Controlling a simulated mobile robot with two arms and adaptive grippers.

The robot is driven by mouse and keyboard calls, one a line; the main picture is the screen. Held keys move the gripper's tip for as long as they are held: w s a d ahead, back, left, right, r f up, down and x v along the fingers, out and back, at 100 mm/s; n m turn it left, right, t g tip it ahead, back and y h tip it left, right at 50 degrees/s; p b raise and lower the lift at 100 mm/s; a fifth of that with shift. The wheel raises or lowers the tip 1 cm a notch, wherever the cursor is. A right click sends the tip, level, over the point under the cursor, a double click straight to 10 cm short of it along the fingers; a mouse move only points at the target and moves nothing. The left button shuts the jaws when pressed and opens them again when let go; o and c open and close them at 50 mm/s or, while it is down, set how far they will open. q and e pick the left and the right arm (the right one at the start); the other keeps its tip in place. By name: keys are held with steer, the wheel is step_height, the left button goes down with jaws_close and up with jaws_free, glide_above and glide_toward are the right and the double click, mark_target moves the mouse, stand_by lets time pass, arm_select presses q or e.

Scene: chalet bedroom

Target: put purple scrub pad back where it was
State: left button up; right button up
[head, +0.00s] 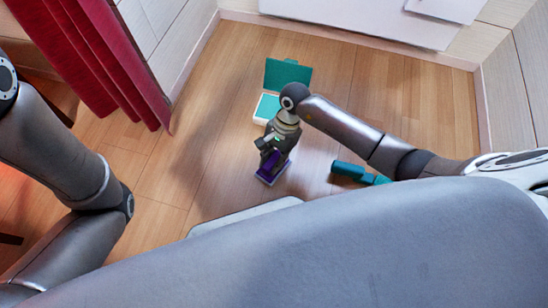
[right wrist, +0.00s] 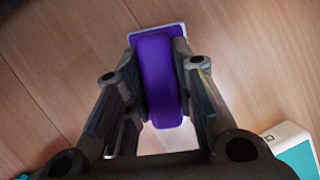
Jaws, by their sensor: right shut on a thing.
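The purple scrub pad (head: 273,169) is low over the wooden floor in the middle of the head view. My right gripper (head: 270,156) is shut on it from above. In the right wrist view the purple pad (right wrist: 160,85) stands between the two fingers, with a pale edge showing at its far end. I cannot tell whether the pad touches the floor. My left arm shows at the left of the head view, but its gripper is out of view.
A teal and white case (head: 288,74) stands open on the floor behind my right gripper. A teal cylinder-like thing (head: 349,171) lies to the right, beneath my right arm. A red curtain (head: 105,55) hangs at the left. Floor left of the pad is clear.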

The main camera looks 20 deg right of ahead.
steer(key=shift+r, duration=0.15)
steer(key=o, duration=0.5)
steer(key=shift+f, duration=0.25)
steer(key=o, duration=0.5)
steer(key=shift+r, duration=0.15)
